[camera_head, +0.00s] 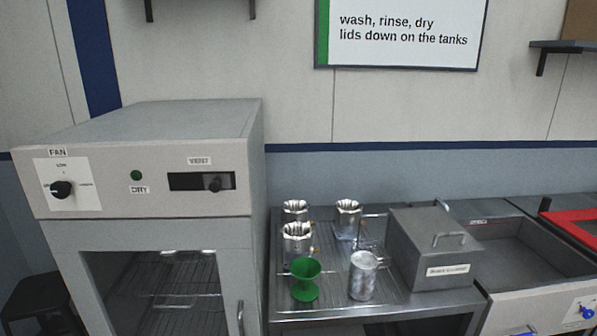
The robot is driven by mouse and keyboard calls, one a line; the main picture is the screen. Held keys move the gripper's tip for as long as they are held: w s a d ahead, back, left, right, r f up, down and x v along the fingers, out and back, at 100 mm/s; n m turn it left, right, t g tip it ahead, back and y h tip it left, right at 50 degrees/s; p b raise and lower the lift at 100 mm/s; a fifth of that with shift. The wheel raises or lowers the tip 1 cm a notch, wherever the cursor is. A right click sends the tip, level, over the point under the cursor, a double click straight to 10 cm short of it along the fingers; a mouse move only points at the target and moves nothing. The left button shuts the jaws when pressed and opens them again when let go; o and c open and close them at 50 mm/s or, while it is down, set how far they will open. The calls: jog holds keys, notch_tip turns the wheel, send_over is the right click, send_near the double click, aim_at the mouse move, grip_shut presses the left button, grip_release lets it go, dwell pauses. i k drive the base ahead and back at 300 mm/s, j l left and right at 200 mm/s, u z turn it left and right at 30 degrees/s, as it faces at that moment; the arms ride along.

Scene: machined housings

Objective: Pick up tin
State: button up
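A grey metal tin (363,276), a plain upright cylinder with a mottled surface, stands at the front of a metal draining tray (330,300). A green funnel-shaped thing (306,279) stands just left of it, apart from it. Shiny machined housings stand behind: one at the back left (296,211), one at the back right (347,220) and one (298,243) behind the green funnel. My gripper is not in view.
A large drying cabinet (150,190) with a dark wire-rack interior stands left of the tray. A grey lidded box (433,262) with a handle stands close on the tin's right. A tank (530,245) lies farther right, near a red-rimmed one (572,228).

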aim_at(363, 274)
jog(key=k+j, duration=0.1)
jog(key=j, duration=0.3)
jog(key=k+j+z, duration=0.15)
jog(key=j, duration=0.2)
jog(key=k+j, duration=0.1)
jog(key=j, duration=0.3)
jog(key=k+j+z, duration=0.15)
jog(key=j, duration=0.2)
jog(key=k+j, duration=0.15)
jog(key=j, duration=0.2)
jog(key=z, duration=0.45)
jog(key=i+l+z, duration=0.1)
jog(key=i+z, duration=0.15)
jog(key=z, duration=0.15)
jog(key=i+z, duration=0.25)
jog(key=z, duration=0.15)
jog(key=i+z, duration=0.25)
jog(key=z, duration=0.15)
